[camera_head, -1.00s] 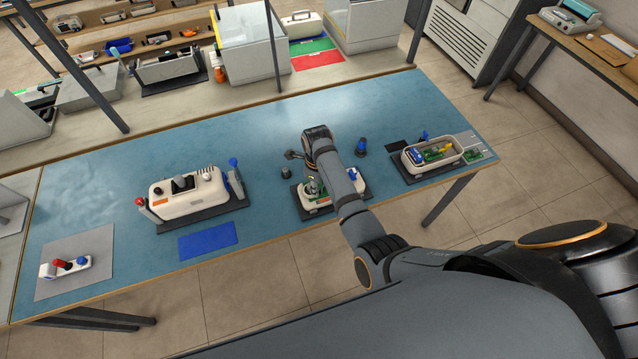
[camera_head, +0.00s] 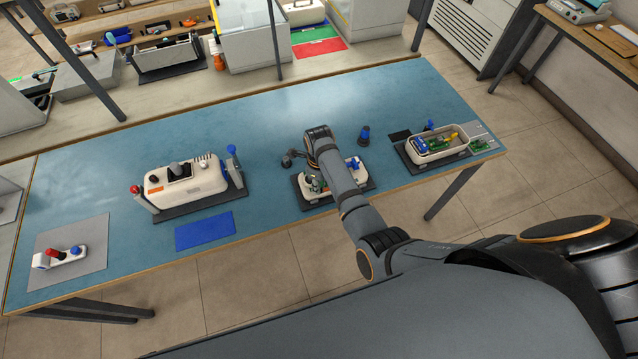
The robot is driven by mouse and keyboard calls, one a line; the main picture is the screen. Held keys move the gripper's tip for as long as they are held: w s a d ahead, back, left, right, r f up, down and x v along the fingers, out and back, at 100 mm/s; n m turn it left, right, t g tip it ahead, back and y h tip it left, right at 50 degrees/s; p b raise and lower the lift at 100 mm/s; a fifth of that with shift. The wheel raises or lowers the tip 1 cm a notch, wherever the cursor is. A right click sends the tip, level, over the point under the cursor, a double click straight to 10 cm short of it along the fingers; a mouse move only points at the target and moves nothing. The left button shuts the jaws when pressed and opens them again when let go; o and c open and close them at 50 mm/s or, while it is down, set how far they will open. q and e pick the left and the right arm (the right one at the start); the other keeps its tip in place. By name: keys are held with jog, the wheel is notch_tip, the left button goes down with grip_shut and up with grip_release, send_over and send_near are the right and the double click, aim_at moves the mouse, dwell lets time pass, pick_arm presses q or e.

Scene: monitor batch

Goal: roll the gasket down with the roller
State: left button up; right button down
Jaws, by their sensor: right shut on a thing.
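My right arm reaches over the middle of the blue-topped table (camera_head: 270,115). My right gripper (camera_head: 313,182) is largely hidden by its own wrist, low at the left part of a white housing (camera_head: 308,198) on a dark mat. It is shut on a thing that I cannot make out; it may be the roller. I cannot make out the gasket, nor whether the held thing touches the housing. My left gripper is not in view.
An open white housing (camera_head: 425,158) with green and yellow parts stands at the right. A blue-topped peg (camera_head: 364,136) stands behind my arm. A larger white unit (camera_head: 178,194) and a blue mat (camera_head: 205,231) lie left. A grey mat (camera_head: 90,240) is at far left.

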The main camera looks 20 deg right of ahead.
dwell(0.4)
jog(key=shift+f, duration=0.45)
jog(key=shift+d+r, duration=0.2)
jog(key=shift+d, duration=0.8)
jog(key=shift+w+d+f+p, duration=0.15)
jog(key=shift+d+p, duration=0.3)
jog(key=shift+d, duration=0.95)
